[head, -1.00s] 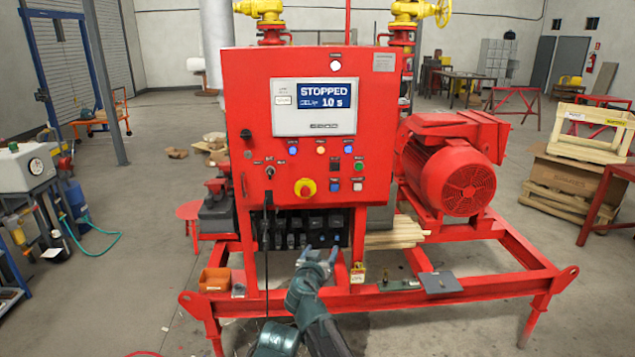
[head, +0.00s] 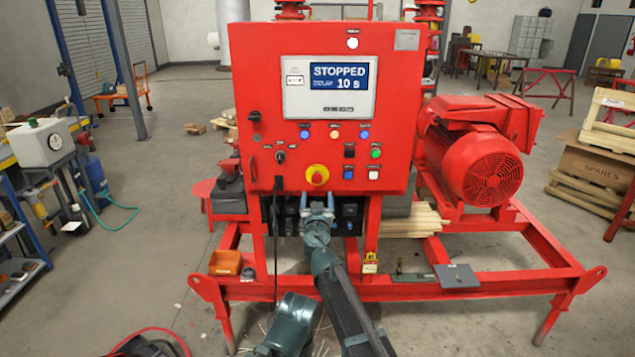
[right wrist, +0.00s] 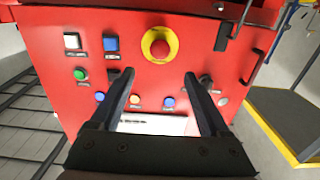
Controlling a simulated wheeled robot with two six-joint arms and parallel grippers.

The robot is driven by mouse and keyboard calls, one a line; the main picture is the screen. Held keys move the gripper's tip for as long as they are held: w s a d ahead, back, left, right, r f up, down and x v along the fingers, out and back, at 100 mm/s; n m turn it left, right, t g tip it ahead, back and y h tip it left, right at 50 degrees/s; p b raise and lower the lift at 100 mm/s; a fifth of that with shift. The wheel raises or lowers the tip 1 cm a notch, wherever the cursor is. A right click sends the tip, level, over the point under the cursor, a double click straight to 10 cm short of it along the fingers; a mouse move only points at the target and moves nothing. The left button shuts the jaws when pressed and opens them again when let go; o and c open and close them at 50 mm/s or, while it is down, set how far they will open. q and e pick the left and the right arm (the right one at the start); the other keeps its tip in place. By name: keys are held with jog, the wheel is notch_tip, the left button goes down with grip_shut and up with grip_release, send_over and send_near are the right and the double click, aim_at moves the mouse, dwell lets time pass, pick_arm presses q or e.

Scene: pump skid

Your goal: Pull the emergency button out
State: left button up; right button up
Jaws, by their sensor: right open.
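The emergency button (head: 317,175) is a round red knob on a yellow ring, low in the middle of the red control panel (head: 400,110). In the right wrist view the emergency button (right wrist: 159,45) sits beyond the fingertips, near the top of the picture. My right gripper (head: 318,200) is just below the button in the head view, pointing at the panel. In the right wrist view the right gripper (right wrist: 157,74) is open, with nothing between its spread fingers. The button looks apart from both fingers. My left gripper is not in view.
The display (head: 331,86) reads "STOPPED" and "10 s". Small lamps, buttons and switches (head: 349,151) sit around the emergency button. A red motor (head: 480,150) stands right of the panel. The red skid frame (head: 420,290) runs below, with an orange bin (head: 225,262) on it.

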aim_at(317, 179)
jog(key=w, duration=1)
jog(key=shift+w, duration=0.4)
jog(key=shift+s, duration=0.1)
grip_shut()
dwell(0.6)
